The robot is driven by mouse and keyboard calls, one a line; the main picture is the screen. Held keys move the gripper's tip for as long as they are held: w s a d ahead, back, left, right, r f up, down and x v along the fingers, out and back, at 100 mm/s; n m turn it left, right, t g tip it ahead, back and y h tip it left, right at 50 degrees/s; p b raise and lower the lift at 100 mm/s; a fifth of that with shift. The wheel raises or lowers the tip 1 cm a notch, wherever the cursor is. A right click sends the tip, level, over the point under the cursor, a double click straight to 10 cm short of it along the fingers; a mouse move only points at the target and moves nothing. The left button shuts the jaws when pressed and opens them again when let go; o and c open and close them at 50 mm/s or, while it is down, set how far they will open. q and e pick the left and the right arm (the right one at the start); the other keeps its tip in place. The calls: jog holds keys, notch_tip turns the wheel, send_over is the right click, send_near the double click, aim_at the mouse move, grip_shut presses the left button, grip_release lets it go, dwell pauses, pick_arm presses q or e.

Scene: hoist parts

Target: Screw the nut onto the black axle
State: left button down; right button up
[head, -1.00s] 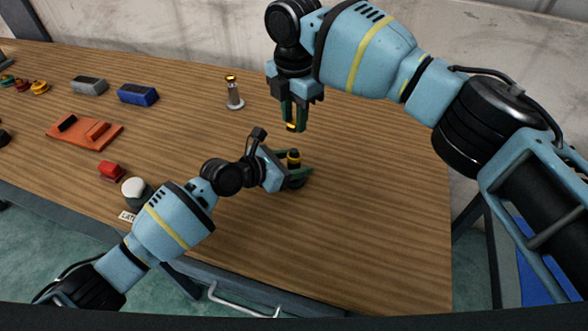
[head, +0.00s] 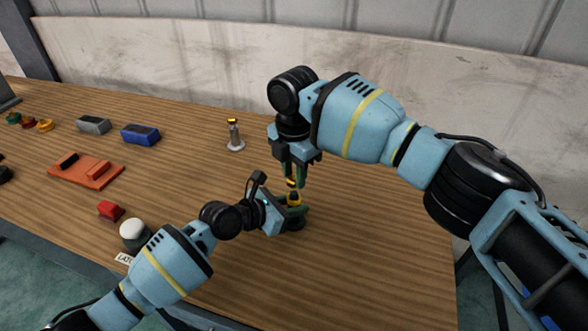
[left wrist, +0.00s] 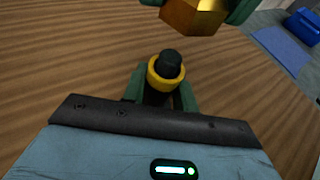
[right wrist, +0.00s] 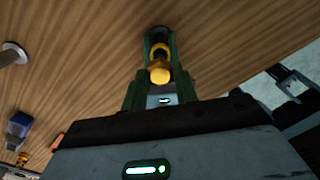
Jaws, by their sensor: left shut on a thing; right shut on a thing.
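The black axle (head: 295,196) stands roughly upright on the wooden table, with a yellow ring around it below its dark tip. In the left wrist view the axle tip (left wrist: 169,64) shows clear of the ring. My left gripper (head: 292,211) is shut on the axle from the side, below the ring. My right gripper (head: 293,179) points down, shut on the gold nut (head: 291,183) just above the axle. The six-sided nut (left wrist: 192,16) is apart from the tip in the left wrist view. In the right wrist view the nut (right wrist: 160,74) partly covers the axle.
A grey post with a yellow top (head: 234,136) stands behind and left of the grippers. Blue (head: 141,134) and grey (head: 93,124) blocks, an orange tray (head: 72,176), a red part (head: 110,210) and a white-topped button (head: 133,231) lie left. The table's right side is clear.

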jog(key=shift+f, duration=0.55)
jog(key=shift+f, duration=0.1)
jog(key=shift+f, duration=0.8)
jog(key=shift+f, duration=0.5)
jog(key=o, duration=1)
jog(key=shift+r, duration=2.25)
